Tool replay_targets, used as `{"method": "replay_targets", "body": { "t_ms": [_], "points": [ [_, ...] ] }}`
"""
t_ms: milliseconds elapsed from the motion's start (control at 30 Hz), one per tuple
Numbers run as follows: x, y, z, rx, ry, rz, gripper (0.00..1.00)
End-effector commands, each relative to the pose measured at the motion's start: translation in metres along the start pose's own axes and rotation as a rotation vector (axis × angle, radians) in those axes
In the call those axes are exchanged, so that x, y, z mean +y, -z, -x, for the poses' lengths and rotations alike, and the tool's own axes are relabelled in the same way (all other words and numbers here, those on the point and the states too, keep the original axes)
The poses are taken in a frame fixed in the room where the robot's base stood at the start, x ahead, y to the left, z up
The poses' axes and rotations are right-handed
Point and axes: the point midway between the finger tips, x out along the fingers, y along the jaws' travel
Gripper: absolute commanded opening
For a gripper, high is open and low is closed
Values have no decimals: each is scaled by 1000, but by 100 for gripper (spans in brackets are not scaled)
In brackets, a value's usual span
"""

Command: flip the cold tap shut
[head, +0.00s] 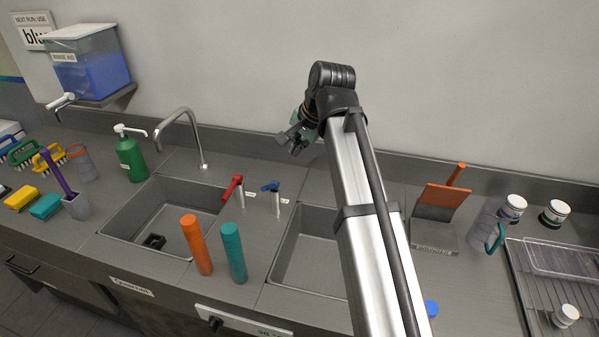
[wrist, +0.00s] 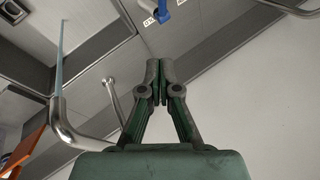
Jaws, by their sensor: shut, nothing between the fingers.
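The cold tap, with a blue lever (head: 270,186) on a short steel post, stands on the counter between the two sink basins. Its lever points left in the head view. In the wrist view the blue lever (wrist: 160,10) is at the top edge, partly cut off, beyond my fingertips. My gripper (head: 291,141) is shut and empty, raised above and behind the tap near the wall, apart from it. The wrist view shows its fingertips (wrist: 160,72) together. A thin pale-blue streak (wrist: 61,48) runs from the end of a steel spout (wrist: 68,132) there.
A red-levered tap (head: 232,188) stands just left of the blue one. Orange (head: 196,245) and teal (head: 234,252) cylinders stand in front. A curved spout (head: 186,118) rises behind the left basin. My arm hides part of the right basin (head: 305,255).

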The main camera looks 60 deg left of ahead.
Motion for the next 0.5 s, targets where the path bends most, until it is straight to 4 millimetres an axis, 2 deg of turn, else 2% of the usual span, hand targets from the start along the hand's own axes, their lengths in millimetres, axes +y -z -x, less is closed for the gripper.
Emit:
{"method": "replay_targets", "body": {
  "t_ms": [33,100,267,500],
  "points": [
    [-3,-10,-2,-16,9,-1,0],
    [-6,-14,-5,-27,16,-4,0],
    [-6,-14,-19,-28,15,-5,0],
    [-8,-14,-60,-27,13,-4,0]
  ]
}}
